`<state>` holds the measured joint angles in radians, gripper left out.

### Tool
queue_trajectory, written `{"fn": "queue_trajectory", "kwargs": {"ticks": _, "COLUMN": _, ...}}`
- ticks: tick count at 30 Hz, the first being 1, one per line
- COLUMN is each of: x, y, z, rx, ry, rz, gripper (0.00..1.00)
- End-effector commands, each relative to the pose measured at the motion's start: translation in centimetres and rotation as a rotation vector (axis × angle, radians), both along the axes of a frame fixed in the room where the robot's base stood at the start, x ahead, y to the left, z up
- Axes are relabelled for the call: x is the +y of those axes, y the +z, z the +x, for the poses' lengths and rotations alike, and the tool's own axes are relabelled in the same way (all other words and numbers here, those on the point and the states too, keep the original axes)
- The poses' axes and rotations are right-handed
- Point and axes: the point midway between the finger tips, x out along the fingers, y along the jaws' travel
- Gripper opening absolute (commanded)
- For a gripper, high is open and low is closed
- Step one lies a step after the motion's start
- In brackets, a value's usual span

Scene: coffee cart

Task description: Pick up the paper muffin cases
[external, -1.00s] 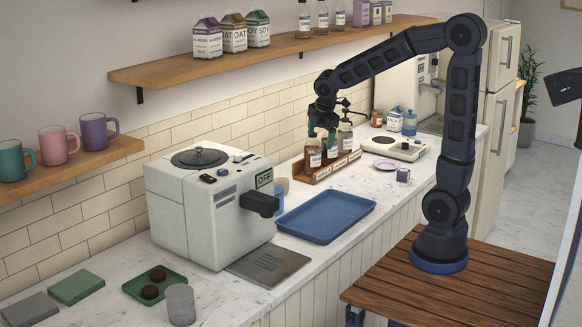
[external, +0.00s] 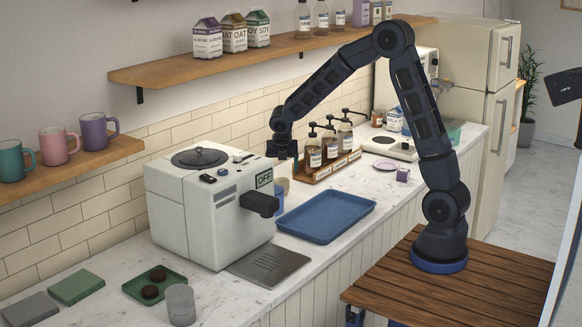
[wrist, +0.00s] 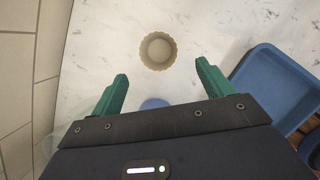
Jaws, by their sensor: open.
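The paper muffin cases (wrist: 158,50) show in the wrist view as a beige fluted cup seen from above, standing on the marble counter. In the external view they are a small tan shape (external: 283,184) behind the coffee machine's right side, partly hidden. My gripper (wrist: 160,68) is open and empty, its green fingers spread wide and pointing down. The cases lie just beyond the fingertips, roughly centred between them in the wrist view. In the external view my gripper (external: 282,152) hangs above the cases, clear of them.
A blue cup (wrist: 155,103) stands close to the cases, partly hidden by my gripper. The blue tray (external: 325,216) lies to the right. The coffee machine (external: 205,212) stands at left. Pump bottles in a wooden rack (external: 330,168) stand behind. The tiled wall (wrist: 18,85) is close.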

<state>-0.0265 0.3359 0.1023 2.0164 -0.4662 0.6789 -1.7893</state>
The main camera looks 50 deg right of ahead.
Motion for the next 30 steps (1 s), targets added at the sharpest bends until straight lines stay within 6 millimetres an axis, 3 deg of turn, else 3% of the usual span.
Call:
{"fn": "queue_trajectory", "kwargs": {"ticks": 7, "x": -0.8, "y": -3.5, "z": 0.6, "rx": 0.003, "ry": -0.001, "rz": 0.000, "gripper": 0.80}}
{"fn": "queue_trajectory", "kwargs": {"ticks": 17, "x": -1.5, "y": -5.6, "z": 1.3, "rx": 0.002, "ry": -0.002, "rz": 0.000, "gripper": 0.80}}
{"fn": "queue_trajectory", "kwargs": {"ticks": 24, "x": -2.5, "y": -8.6, "z": 2.2, "rx": 0.003, "ry": -0.002, "rz": 0.000, "gripper": 0.80}}
{"fn": "queue_trajectory", "kwargs": {"ticks": 30, "x": -2.6, "y": -9.1, "z": 2.3, "rx": 0.000, "ry": -0.002, "rz": 0.000, "gripper": 0.80}}
